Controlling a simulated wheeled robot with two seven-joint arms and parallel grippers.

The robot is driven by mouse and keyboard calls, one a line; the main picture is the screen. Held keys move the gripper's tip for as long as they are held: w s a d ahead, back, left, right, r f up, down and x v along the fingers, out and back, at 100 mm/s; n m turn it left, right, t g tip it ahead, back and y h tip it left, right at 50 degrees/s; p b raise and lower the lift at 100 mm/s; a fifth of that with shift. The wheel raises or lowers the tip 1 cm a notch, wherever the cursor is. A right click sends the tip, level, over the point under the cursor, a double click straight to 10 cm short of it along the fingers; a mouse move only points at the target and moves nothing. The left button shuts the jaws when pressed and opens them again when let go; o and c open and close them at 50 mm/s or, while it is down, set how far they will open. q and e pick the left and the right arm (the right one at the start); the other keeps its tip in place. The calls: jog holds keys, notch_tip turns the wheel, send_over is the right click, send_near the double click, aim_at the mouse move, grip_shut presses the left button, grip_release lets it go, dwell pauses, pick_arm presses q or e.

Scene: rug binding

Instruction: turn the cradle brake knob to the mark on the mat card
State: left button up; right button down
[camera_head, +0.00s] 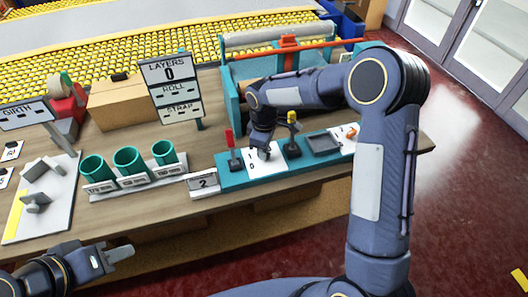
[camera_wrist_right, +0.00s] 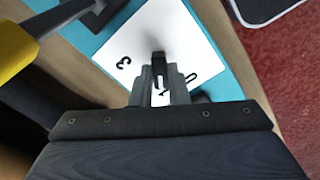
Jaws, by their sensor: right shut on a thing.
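The brake knob (camera_wrist_right: 158,58) is a dark pointer over a white dial card (camera_wrist_right: 178,30) marked with digits, among them 3 and 0. My right gripper (camera_wrist_right: 155,85) is shut on the knob. In the head view my right gripper (camera_head: 265,150) is over the same white dial card (camera_head: 268,167) on the teal base, and its fingers hide most of the knob. A small card (camera_head: 204,183) reading 2 stands at the left front of the teal base. My left gripper (camera_head: 115,254) is low at the left, apart from everything; its jaw gap is unclear.
A red-handled lever (camera_head: 230,142) stands left of the dial, and a yellow-topped lever (camera_head: 292,127) stands right of it. A dark tray (camera_head: 322,144) is further right. Several teal cups (camera_head: 129,161) stand left.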

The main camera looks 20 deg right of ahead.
jog(key=m+b, duration=0.1)
jog(key=m, duration=0.3)
jog(key=shift+m, duration=0.3)
jog(key=shift+m+b, duration=0.45)
jog(key=shift+m, duration=1.55)
jog(key=c, duration=1.4)
grip_release()
jog(key=shift+r, duration=0.15)
notch_tip(320, 180, up, 8)
jog(key=shift+f, duration=0.2)
